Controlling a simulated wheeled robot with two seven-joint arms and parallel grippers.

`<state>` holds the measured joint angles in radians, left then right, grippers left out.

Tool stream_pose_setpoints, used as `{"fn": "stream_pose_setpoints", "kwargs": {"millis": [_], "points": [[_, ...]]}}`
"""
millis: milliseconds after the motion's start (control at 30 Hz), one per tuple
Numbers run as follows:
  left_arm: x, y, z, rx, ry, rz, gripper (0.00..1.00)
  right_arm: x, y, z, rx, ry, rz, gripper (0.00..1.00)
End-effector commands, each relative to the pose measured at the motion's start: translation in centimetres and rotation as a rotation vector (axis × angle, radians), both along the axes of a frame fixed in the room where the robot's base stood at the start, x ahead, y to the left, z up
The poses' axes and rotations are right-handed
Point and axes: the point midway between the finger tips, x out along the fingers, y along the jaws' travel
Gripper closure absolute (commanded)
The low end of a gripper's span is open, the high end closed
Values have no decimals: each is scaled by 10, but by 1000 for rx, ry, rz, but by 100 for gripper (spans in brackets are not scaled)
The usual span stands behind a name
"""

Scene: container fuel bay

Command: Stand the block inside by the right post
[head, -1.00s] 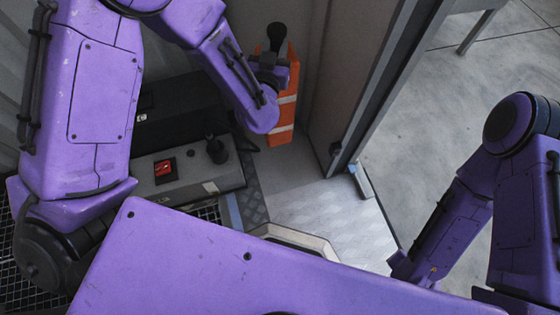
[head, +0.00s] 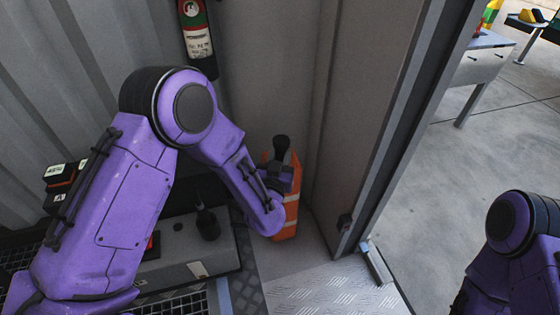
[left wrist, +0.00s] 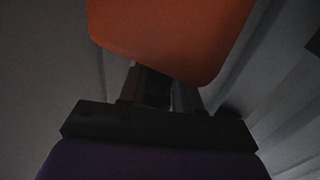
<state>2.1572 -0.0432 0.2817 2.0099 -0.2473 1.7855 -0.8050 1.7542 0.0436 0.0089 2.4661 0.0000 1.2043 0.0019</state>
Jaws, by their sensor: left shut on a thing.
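The orange block (head: 291,213) with white bands is upright inside the container, just left of the grey right post (head: 388,140) of the doorway, with a gap between them. My left gripper (head: 277,178) is shut on the block near its upper part, at the dark knobbed piece. In the left wrist view the block's orange face (left wrist: 170,38) fills the top, beyond the gripper fingers (left wrist: 157,88). I cannot tell whether its base touches the floor. My right arm shows at the lower right; its gripper is out of frame.
A grey unit (head: 180,245) with a dark knob stands left of the block. A fire extinguisher (head: 197,35) hangs on the back wall. Tread plate (head: 330,290) covers the floor by the doorway. A table (head: 485,60) stands outside on open concrete.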

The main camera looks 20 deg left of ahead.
Motion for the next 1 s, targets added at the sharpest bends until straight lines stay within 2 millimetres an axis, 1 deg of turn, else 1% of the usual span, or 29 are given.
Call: {"fn": "stream_pose_setpoints", "kwargs": {"millis": [133, 300, 333, 367, 400, 633, 733, 867, 1000], "points": [[1, 0, 3, 0, -2, 0, 100, 0, 0, 2, 0, 0, 0, 57], [0, 0, -2, 1, -2, 0, 100, 0, 0, -2, 0, 0, 0, 57], [0, 0, -2, 1, -1, 1, 57, 0, 0, -1, 0, 0, 0, 57], [0, 0, -2, 1, -1, 1, 47, 0, 0, 0, 0, 0, 0, 57], [0, 0, -1, 1, -1, 1, 42, 0, 0, 0, 0, 0, 0, 57], [0, 0, -1, 0, -1, 1, 42, 0, 0, 0, 0, 0, 0, 57], [0, 0, 6, -1, -1, 1, 42, 0, 0, 4, 0, 0, 0, 57], [-24, -4, 6, 5, 3, -4, 42, 1, 0, 13, -1, -1, 0, 57], [-62, -9, 6, 6, 4, -5, 42, 2, -1, 23, -3, -3, 1, 57]]}}
